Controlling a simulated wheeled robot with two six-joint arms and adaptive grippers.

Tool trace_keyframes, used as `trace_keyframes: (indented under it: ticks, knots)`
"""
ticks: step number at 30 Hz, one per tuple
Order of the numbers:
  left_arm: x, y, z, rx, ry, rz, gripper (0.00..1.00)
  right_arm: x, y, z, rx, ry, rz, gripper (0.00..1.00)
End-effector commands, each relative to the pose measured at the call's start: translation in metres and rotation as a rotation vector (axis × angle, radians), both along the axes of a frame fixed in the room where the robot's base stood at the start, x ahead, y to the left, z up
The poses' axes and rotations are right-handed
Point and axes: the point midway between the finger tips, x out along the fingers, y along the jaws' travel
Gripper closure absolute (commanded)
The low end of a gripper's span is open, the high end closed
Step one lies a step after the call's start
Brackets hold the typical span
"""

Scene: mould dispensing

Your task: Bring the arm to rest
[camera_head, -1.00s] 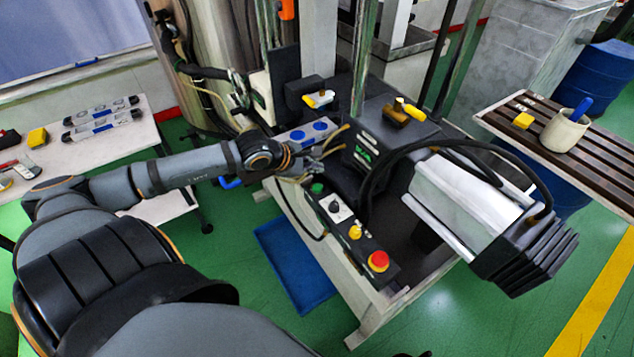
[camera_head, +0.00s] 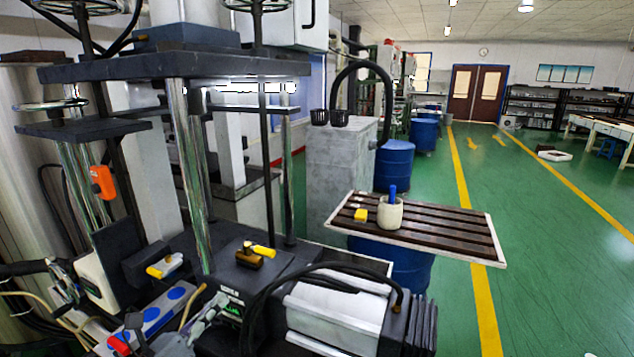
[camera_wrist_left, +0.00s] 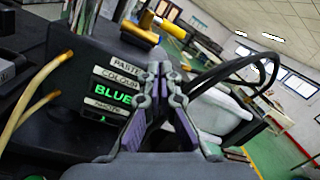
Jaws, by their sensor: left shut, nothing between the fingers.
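My left gripper (camera_head: 213,306) is at the bottom of the head view, in front of the dark block with the labelled panel (camera_head: 231,306). In the left wrist view its fingers (camera_wrist_left: 158,72) are shut with nothing between them. That view shows the panel's green display (camera_wrist_left: 112,91), which reads BLUE. The fingers are in front of the panel; whether they touch it I cannot tell. Most of the left arm is out of the picture. My right gripper does not show.
A blue-buttoned grey box (camera_head: 150,322) and a yellow-handled valve (camera_head: 262,250) are close to the gripper. A black hose arches over the white cylinder (camera_head: 335,312). Green floor is free at right.

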Motion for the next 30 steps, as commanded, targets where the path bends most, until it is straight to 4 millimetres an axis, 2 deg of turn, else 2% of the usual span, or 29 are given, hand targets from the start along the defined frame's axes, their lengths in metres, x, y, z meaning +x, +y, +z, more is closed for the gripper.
trace_keyframes:
  ticks: [1, 2, 3, 5, 6, 8, 9, 12, 15, 18, 22, 25, 30]
  knots:
    - [0.000, 0.022, 0.015, -0.301, 0.011, 0.126, 1.00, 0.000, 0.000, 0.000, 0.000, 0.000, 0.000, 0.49]
    - [-0.001, 0.042, 0.018, -0.491, 0.026, 0.215, 1.00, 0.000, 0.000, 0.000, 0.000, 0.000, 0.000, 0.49]
    - [-0.005, 0.070, 0.012, -0.737, 0.058, 0.344, 1.00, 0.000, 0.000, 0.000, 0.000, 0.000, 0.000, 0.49]
    - [-0.019, 0.107, -0.019, -1.084, 0.132, 0.553, 1.00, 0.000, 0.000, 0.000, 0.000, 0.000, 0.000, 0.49]
    - [-0.033, 0.123, -0.047, -1.280, 0.194, 0.689, 1.00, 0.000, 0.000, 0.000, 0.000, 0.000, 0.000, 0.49]
    - [-0.055, 0.131, -0.088, -1.503, 0.289, 0.864, 1.00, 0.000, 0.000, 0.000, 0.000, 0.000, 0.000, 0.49]
    - [-0.070, 0.129, -0.111, -1.616, 0.351, 0.965, 1.00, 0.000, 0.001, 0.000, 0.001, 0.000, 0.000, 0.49]
    - [-0.105, 0.113, -0.158, -1.824, 0.503, 1.176, 1.00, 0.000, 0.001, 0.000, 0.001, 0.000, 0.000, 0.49]
    - [-0.137, 0.088, -0.189, -1.959, 0.650, 1.347, 1.00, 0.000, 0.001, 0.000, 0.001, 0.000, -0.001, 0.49]
    - [-0.166, 0.059, -0.210, -2.050, 0.797, 1.494, 1.00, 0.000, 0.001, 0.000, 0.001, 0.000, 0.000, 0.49]
    - [-0.203, 0.018, -0.224, -2.125, 1.002, 1.668, 1.00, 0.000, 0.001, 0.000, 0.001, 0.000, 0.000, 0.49]
    - [-0.191, 0.027, -0.271, -2.106, 0.982, 1.685, 1.00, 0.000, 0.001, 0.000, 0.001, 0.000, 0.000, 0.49]
    - [-0.186, 0.035, -0.347, -2.093, 0.980, 1.724, 1.00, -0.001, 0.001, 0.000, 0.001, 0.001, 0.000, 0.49]
